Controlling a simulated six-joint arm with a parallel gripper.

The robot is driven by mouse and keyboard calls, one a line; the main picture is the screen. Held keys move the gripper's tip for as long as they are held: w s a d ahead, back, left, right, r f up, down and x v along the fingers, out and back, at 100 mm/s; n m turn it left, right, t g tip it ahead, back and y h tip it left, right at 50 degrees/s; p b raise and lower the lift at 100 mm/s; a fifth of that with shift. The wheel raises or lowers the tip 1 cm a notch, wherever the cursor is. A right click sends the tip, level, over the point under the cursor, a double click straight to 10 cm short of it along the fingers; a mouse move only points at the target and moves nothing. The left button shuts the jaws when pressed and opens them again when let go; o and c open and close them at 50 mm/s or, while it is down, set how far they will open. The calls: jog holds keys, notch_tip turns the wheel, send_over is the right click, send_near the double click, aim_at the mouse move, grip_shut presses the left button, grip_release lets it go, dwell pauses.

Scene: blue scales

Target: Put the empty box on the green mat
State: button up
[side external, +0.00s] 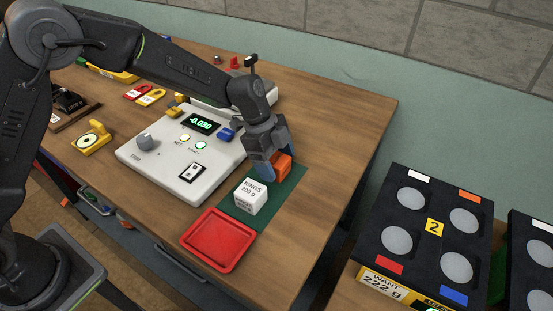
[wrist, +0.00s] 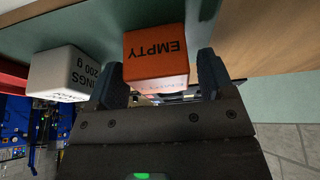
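The empty box (side external: 282,166) is an orange cube at the far part of the green mat (side external: 290,190). The wrist view shows its face marked EMPTY (wrist: 156,45). My gripper (side external: 268,165) is down around the box, with one finger on each side. In the wrist view, my gripper's fingers (wrist: 163,82) stand apart, with a narrow gap between the box and the right finger. The box looks upright and seems to rest on the mat, but its bottom edge is partly hidden.
A white box marked RINGS 200 g (side external: 250,197) stands on the mat close beside the orange box; it also shows in the wrist view (wrist: 62,75). A red tray (side external: 218,240) lies in front. A white scale (side external: 180,160) reading -0.030 is to the left. The mat's right side is clear.

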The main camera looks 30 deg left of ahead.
jog(key=s+a+r+n+t+y, duration=0.1)
jog(key=s+a+r+n, duration=0.2)
jog(key=r, duration=0.5)
jog(key=s+a+r+n, duration=0.1)
jog(key=s+a+r, duration=0.1)
jog(key=a+r, duration=0.5)
jog(key=s+a+r+n+t+y, duration=0.1)
jog(key=s+a+n, duration=0.1)
jog(key=s+n, duration=0.2)
jog(key=s+a+r+n+t+y, duration=0.1)
jog(key=s+n, duration=0.4)
jog(key=s, duration=0.5)
jog(key=s+a+r+n+t+y, duration=0.1)
jog(key=s+a+n+t, duration=0.1)
jog(key=s+a+n, duration=0.3)
jog(key=shift+s+r+t+y, duration=0.1)
jog(key=shift+s+t+y, duration=0.2)
jog(key=shift+s, duration=0.7)
